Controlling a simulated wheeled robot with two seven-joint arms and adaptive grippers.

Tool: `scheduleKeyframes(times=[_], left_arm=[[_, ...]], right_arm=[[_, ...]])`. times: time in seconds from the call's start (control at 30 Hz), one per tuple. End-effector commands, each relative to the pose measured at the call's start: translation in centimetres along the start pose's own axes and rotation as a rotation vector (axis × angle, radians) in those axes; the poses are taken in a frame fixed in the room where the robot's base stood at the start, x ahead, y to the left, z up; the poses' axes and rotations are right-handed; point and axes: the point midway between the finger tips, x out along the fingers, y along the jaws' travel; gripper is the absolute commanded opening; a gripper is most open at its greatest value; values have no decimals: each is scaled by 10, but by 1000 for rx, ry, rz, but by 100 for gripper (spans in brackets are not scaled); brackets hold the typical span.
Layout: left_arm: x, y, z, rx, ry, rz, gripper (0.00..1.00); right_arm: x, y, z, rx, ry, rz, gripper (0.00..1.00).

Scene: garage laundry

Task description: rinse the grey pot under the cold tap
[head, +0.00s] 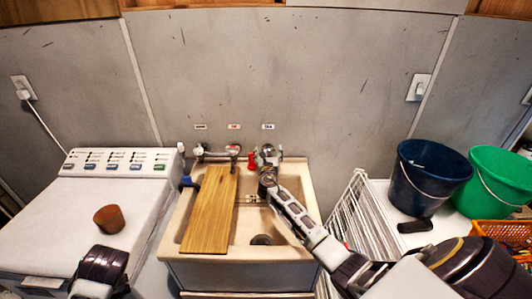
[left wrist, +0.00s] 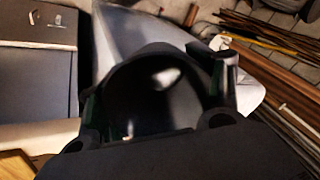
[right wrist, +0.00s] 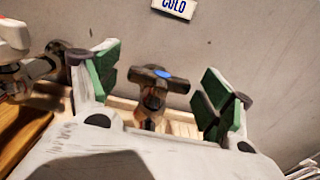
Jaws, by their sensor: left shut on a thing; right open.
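The cold tap (head: 270,152) is at the right end of the row of taps on the wall behind the sink. In the right wrist view its dark cross handle with a blue dot (right wrist: 152,76) stands between the two green finger pads of my right gripper (right wrist: 162,88), under a "COLD" label (right wrist: 175,6). The right gripper (head: 266,184) is open, with a gap on each side of the handle. My left gripper (left wrist: 155,92) is shut on a dark round pot (left wrist: 150,100), seen close up with its opening toward the camera. The pot is out of the head view.
The sink (head: 242,262) has a wooden board (head: 209,212) over its left part; the drain (head: 261,240) is uncovered. A red item (head: 252,160) stands beside the cold tap. A terracotta pot (head: 109,219) sits on the washer (head: 60,215). Blue (head: 427,180) and green (head: 497,180) buckets stand right.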

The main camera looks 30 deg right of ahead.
Motion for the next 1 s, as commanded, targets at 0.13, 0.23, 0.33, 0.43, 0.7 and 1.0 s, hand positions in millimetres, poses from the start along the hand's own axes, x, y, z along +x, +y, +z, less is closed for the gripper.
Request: scheduleKeyframes(times=[0.13,0.23,0.33,0.43,0.7,1.0], left_arm=[[0,0,0,0,0,0,44],[0,0,0,0,0,0,44],[0,0,0,0,0,0,44],[0,0,0,0,0,0,44],[0,0,0,0,0,0,44],[0,0,0,0,0,0,44]], right_arm=[[0,0,0,0,0,0,80],[-2,0,0,0,0,0,80],[-5,0,-1,-1,0,0,80],[-10,0,0,-1,0,0,80],[-34,0,-1,0,1,1,80],[-64,0,-1,0,1,1,80]])
